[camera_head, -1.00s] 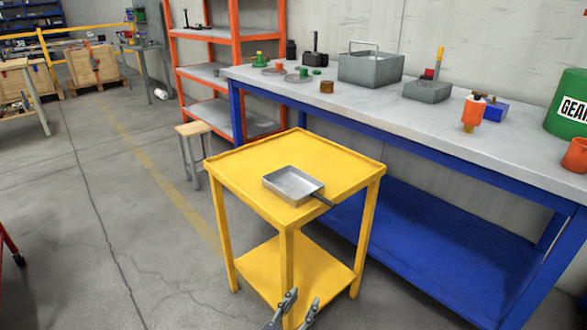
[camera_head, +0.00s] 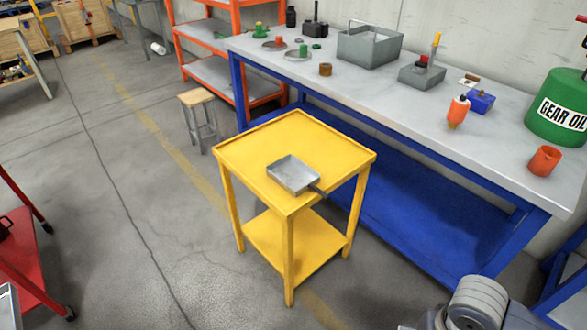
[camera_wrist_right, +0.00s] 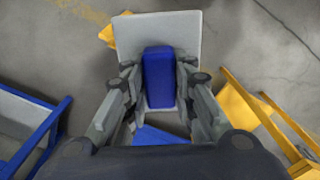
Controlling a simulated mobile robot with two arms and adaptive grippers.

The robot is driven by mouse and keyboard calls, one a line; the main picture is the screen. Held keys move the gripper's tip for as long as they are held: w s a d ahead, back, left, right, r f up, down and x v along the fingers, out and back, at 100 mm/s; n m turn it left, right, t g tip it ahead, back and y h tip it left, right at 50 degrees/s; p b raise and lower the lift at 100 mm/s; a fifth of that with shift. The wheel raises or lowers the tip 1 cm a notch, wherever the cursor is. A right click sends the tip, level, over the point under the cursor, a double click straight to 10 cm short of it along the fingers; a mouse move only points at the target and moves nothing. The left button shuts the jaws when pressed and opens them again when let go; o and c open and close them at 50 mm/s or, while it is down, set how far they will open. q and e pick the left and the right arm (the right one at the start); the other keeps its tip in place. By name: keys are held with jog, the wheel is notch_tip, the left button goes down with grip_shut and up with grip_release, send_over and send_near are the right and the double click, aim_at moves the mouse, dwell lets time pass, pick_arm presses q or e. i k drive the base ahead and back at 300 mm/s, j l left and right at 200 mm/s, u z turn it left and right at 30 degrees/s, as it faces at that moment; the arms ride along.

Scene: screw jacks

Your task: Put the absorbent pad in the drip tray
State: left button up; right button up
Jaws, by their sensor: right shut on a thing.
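The drip tray (camera_head: 293,174), a shallow square grey metal tray with a dark handle, lies on the yellow cart's top near its front corner. Its inside looks empty. In the right wrist view, my right gripper (camera_wrist_right: 159,82) is shut on a blue block-shaped grip. A flat, light grey square, which appears to be the absorbent pad (camera_wrist_right: 190,28), extends beyond the fingers with the blue part against it. The pad and gripper are out of the head view, where only a grey part of my arm shows at the bottom right. My left gripper is not in view.
The yellow cart (camera_head: 250,150) has free room on its top around the tray. Behind it, a blue-legged workbench (camera_head: 380,95) holds a grey toolbox (camera_head: 370,46), an orange bottle (camera_head: 458,112) and a green gear oil drum (camera_head: 558,108). A small stool (camera_head: 197,98) stands left of the bench.

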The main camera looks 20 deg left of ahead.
aim_at(292, 177)
jog(key=j+z, duration=0.1)
jog(key=z, duration=0.45)
jog(key=i+j+z, duration=0.2)
jog(key=j, duration=0.35)
jog(key=j+z, duration=0.2)
jog(key=j, duration=0.3)
jog(key=j+z, duration=0.15)
jog(key=j, duration=0.4)
jog(key=i+j, duration=0.1)
jog(key=j, duration=1.05)
jog(key=j+z, duration=0.1)
jog(key=j, duration=1.05)
jog(key=i, duration=0.05)
